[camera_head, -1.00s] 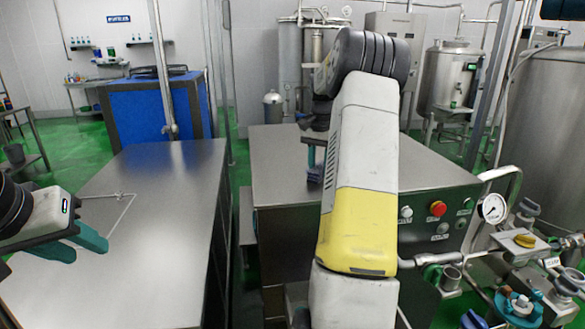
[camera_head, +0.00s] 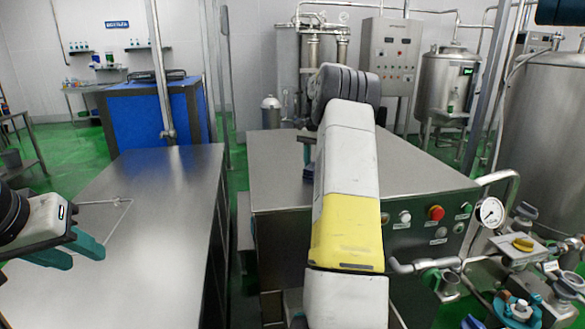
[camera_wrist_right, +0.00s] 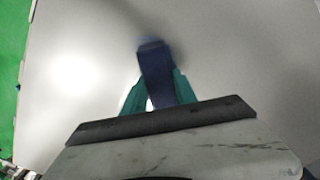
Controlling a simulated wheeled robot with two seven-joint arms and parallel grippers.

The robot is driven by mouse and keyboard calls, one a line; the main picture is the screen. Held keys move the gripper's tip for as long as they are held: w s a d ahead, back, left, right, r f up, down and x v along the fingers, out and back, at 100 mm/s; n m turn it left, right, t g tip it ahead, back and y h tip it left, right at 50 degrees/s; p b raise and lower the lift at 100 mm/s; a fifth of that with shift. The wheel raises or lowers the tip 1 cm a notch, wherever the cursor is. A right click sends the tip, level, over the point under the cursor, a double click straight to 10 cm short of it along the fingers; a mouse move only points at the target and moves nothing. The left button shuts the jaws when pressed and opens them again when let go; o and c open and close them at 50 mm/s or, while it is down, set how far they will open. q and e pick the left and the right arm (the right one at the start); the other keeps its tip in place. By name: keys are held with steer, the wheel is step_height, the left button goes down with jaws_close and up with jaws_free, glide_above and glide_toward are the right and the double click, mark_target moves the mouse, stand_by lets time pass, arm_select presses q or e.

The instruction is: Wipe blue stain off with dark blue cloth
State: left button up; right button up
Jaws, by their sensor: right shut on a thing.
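My right gripper (camera_wrist_right: 157,92) is shut on the dark blue cloth (camera_wrist_right: 155,68), which sticks out past its green fingertips in the right wrist view. In the head view my right arm hides most of this gripper; a bit of the cloth (camera_head: 308,173) shows left of the arm, low at the metal top of the right-hand cabinet (camera_head: 272,165). I cannot tell whether the cloth touches that top. My left gripper (camera_head: 78,255) is open and empty over the left metal table (camera_head: 165,240).
A gap with dark floor separates the left table from the cabinet. The cabinet front carries buttons, including a red one (camera_head: 436,213). A pressure gauge (camera_head: 490,212) and pipework stand at the right. A blue machine (camera_head: 150,115) is behind the left table. The left table top is mostly bare.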

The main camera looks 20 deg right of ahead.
steer(key=shift+w+d+f, duration=0.1)
steer(key=shift+w+d, duration=0.15)
steer(key=shift+w, duration=0.8)
steer(key=shift+s+d, duration=0.3)
steer(key=shift+d, duration=0.65)
steer(key=shift+s+a+r, duration=0.15)
steer(key=shift+s+a, duration=0.05)
steer(key=shift+s, duration=0.6)
steer(key=shift+s+a+r, duration=0.1)
steer(key=shift+s+a, duration=0.1)
steer(key=shift+s, duration=0.6)
steer(key=shift+s+a+f, duration=0.1)
steer(key=shift+s+a, duration=0.1)
steer(key=shift+s, duration=0.55)
steer(key=shift+s+a+f, duration=0.1)
steer(key=shift+s+a, duration=0.1)
steer(key=shift+s, duration=0.55)
steer(key=shift+s+a+f, duration=0.1)
steer(key=shift+s+a, duration=0.1)
steer(key=shift+s, duration=0.55)
steer(key=shift+r, duration=0.1)
steer(key=shift+r, duration=3.05)
steer(key=shift+r, duration=0.1)
steer(key=shift+r, duration=1.35)
